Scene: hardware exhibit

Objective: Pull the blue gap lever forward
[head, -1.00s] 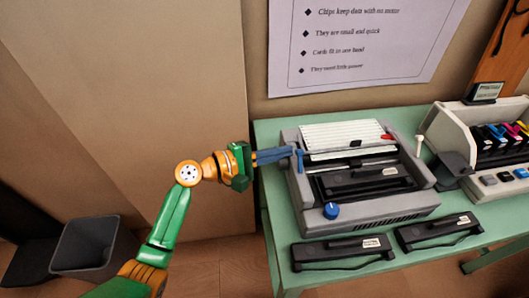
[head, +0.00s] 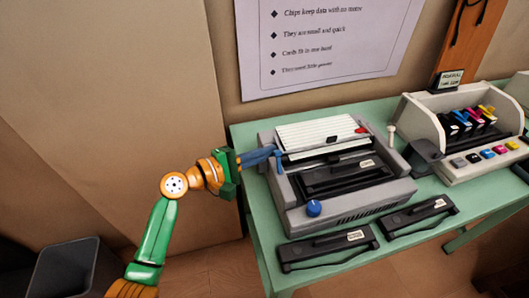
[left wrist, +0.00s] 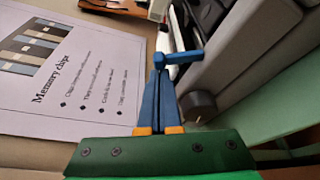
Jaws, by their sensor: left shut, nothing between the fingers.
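The blue gap lever (head: 279,162) stands at the left side of the grey printer (head: 345,208), near its back. In the left wrist view the lever (left wrist: 184,57) is a short blue bar reaching out from the printer's side, with a rounded end. My left gripper (head: 272,150) has blue fingers and is shut with nothing between them. Its fingertips (left wrist: 159,70) are right at the lever's rounded end; I cannot tell whether they touch it. A round blue knob (head: 313,208) sits on the printer's front left. My right gripper is not in view.
The printer stands on a green table (head: 262,222). Two black cartridges (head: 327,248) lie in front of it. A cream machine with coloured ink parts (head: 445,160) stands to the right. A poster (head: 310,50) hangs behind. A dark bin (head: 66,268) is on the floor at left.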

